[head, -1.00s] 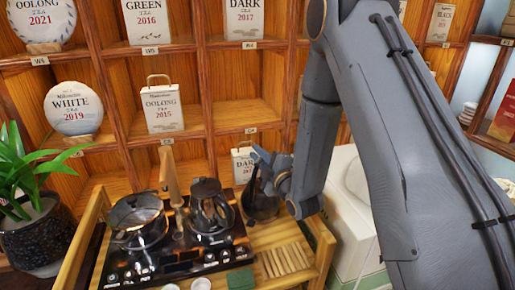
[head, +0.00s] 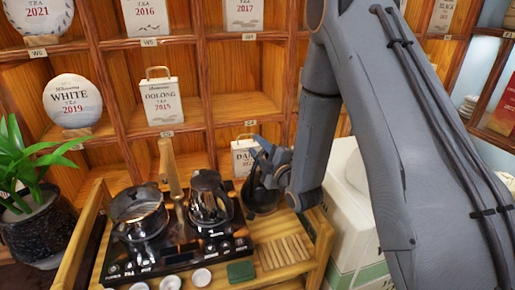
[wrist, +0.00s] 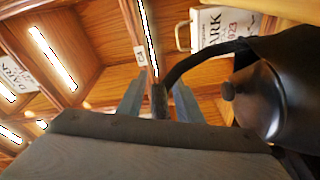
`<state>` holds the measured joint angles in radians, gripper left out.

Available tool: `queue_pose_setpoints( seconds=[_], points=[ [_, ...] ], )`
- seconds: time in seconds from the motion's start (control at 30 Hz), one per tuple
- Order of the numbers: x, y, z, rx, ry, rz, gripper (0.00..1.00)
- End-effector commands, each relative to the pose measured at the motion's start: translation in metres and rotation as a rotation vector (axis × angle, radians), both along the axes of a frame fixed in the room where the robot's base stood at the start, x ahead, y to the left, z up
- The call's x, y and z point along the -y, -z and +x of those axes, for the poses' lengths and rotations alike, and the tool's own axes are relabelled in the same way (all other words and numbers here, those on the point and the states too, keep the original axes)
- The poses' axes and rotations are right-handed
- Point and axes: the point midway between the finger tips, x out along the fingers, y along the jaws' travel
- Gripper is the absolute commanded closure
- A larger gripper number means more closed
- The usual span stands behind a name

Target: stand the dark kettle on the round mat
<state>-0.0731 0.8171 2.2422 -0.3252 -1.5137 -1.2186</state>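The dark kettle (head: 262,197) stands at the right of the hob on the wooden stand, seen partly behind my gripper. In the wrist view its round black body and knobbed lid (wrist: 262,98) fill the right side, and its curved handle (wrist: 190,62) arcs left to between my fingers. My gripper (head: 266,158) is at the handle. In the wrist view its two fingers (wrist: 159,98) flank the handle, with a narrow gap seeming to show on each side. I cannot make out a round mat in either view.
A black hob (head: 180,258) carries a glass pot (head: 138,212) and a steel kettle (head: 209,198). A slatted rack (head: 284,252), a green square (head: 240,271) and small white cups (head: 201,277) lie in front. Shelves with tea cakes stand behind. A white box (head: 350,235) is at right.

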Motion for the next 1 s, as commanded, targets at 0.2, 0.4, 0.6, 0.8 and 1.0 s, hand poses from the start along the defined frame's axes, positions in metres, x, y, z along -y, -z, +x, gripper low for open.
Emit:
queue_pose_setpoints(
  seconds=[0.2,0.4,0.6,0.8,1.0],
  points=[
    [0.014,0.002,-0.03,-0.001,0.002,-0.001,0.68],
    [0.03,0.003,-0.069,-0.002,0.003,0.0,0.68],
    [0.042,0.001,-0.099,-0.003,0.002,0.001,0.68],
    [0.046,0.001,-0.11,0.0,0.001,0.0,0.68],
    [0.047,0.002,-0.111,0.0,0.0,0.0,0.68]
  ],
)
